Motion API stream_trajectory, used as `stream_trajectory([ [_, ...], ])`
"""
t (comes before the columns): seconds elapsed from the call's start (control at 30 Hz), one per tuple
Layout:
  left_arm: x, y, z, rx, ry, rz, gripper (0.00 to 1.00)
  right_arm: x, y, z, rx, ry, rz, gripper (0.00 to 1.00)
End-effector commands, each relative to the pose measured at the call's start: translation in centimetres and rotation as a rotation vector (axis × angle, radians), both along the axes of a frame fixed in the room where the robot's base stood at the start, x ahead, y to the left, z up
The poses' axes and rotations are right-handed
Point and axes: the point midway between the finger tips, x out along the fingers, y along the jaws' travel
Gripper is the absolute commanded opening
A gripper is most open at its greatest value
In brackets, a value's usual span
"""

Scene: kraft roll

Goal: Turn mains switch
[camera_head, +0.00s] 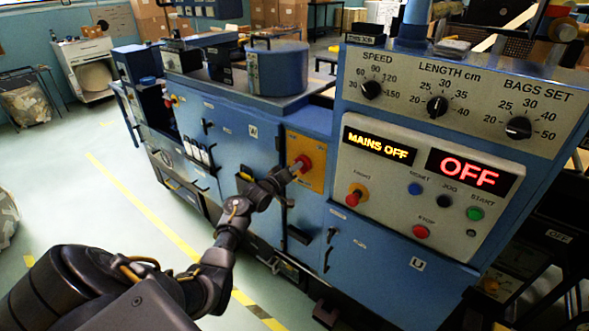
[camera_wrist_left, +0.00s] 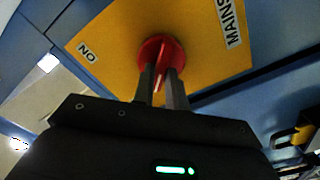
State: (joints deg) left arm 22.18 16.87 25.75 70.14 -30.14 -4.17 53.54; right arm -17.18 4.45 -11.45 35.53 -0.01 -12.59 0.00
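The mains switch is a red rotary knob (camera_head: 303,161) on a yellow plate (camera_head: 318,176) on the blue machine's front. In the left wrist view the red knob (camera_wrist_left: 161,58) sits on the yellow plate (camera_wrist_left: 110,52) lettered "MAINS" and "ON". My left gripper (camera_head: 297,168) reaches the knob from the front. In the wrist view its two fingers (camera_wrist_left: 162,80) stand either side of the knob's raised bar, with the bar between them. Firm contact cannot be made out. The display (camera_head: 378,146) reads "MAINS OFF". My right gripper is not in view.
Three dials, including SPEED (camera_head: 371,89), sit above. Blue cabinet doors (camera_head: 235,140) stand to the left.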

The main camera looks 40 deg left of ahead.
Motion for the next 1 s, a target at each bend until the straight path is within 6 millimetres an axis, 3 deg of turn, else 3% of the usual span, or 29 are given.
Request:
stream_trajectory([
  [0.03, 0.0, 0.0, 0.0, 0.0, 0.0, 0.0, 0.21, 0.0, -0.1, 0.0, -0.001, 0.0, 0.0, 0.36],
  [0.13, 0.0, 0.0, 0.0, 0.0, 0.0, 0.0, 0.34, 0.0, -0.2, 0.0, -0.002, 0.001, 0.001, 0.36],
  [0.53, -0.9, 0.0, -0.2, 0.002, 0.0, 0.0, 0.34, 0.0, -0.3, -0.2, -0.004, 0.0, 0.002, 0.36],
  [1.0, -9.2, 0.0, -0.3, 0.003, 0.001, 0.0, 0.34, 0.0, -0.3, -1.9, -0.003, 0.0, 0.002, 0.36],
])
